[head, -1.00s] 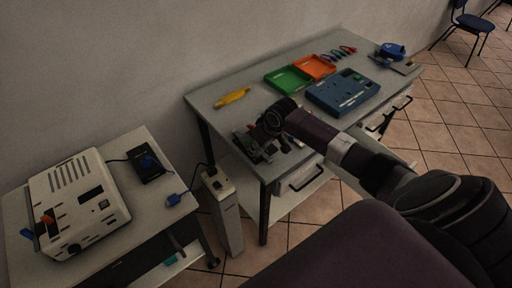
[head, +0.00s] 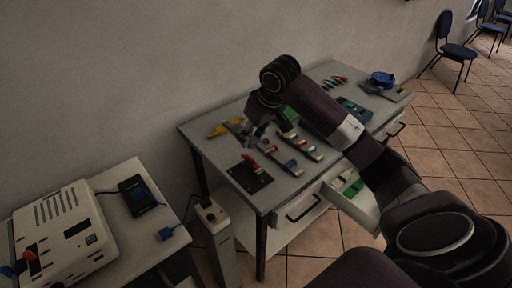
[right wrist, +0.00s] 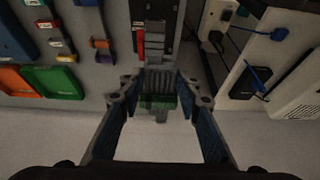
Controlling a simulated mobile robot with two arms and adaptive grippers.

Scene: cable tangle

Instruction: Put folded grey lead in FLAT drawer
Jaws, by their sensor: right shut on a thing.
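My right gripper (head: 266,130) points down over the left part of the workbench. In the right wrist view the right gripper (right wrist: 162,98) is shut on a grey ribbed bundle (right wrist: 158,78), which looks like the folded grey lead; a green part shows just below it. In the head view the lead is too small and dark to make out clearly. A white drawer (head: 364,207) under the bench stands open, to the right of the gripper, with a green item inside; I cannot read any label on it. My left gripper is not in view.
A black mat (head: 249,174) with a red item lies at the bench's near left. Several small plugs (head: 303,146) lie right of it, and a yellow item (head: 219,129) behind. A white box device (head: 62,236) stands on the side table.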

